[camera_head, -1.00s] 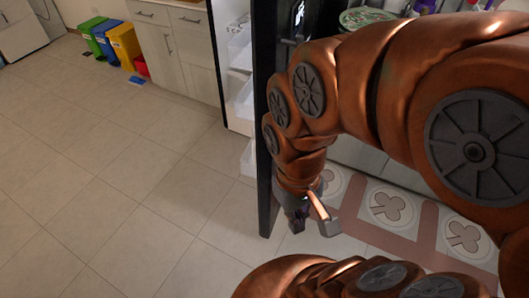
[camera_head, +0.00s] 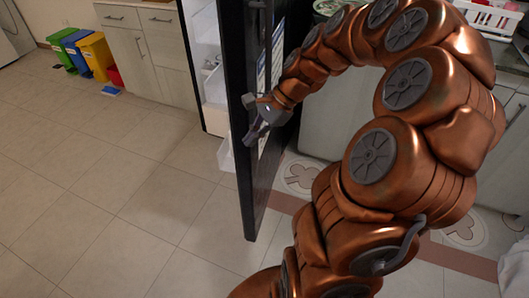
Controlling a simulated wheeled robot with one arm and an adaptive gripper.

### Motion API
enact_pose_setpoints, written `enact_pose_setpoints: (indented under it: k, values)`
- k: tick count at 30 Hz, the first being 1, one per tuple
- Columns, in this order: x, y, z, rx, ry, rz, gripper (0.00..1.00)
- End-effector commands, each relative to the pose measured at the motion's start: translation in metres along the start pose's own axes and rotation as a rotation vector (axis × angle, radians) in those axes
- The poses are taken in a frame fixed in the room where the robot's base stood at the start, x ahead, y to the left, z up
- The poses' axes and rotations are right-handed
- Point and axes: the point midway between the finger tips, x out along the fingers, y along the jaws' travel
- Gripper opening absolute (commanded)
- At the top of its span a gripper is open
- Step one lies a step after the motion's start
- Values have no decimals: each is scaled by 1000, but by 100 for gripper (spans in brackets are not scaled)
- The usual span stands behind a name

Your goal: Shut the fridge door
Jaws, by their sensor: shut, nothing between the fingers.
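The fridge door (camera_head: 238,165) is a tall dark panel, standing open, with its near edge toward me and its lower corner just above the tiled floor. To its left the white inside of the fridge (camera_head: 207,50) shows, with shelves and a pale bin (camera_head: 225,155) low down. My gripper (camera_head: 254,134) is shut and empty at the right-hand, outer face of the door, around mid-height. It overlaps the door in the picture; I cannot tell whether it touches. My copper arm hides much of the right side.
Pale cabinets (camera_head: 155,50) stand left of the fridge, with blue (camera_head: 76,42) and yellow (camera_head: 97,55) bins beside them. A white basket (camera_head: 488,15) sits on the counter at the upper right. The tiled floor at left is clear.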

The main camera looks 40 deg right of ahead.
Motion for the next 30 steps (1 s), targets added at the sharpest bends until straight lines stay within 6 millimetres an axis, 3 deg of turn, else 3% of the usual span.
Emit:
enact_pose_setpoints:
  k: [1, 6, 9, 12, 15, 20, 30]
  values:
    - [6, -4, -33, 111, -16, -49, 0]
    - [-1, -11, -120, 454, -63, -193, 0]
    - [-5, -8, -158, 604, -88, -254, 0]
    - [-8, -3, -184, 705, -107, -294, 0]
    - [-11, -1, -197, 757, -116, -317, 0]
    - [-3, -3, -200, 773, -121, -320, 0]
    - [51, -22, -200, 771, -120, -319, 0]
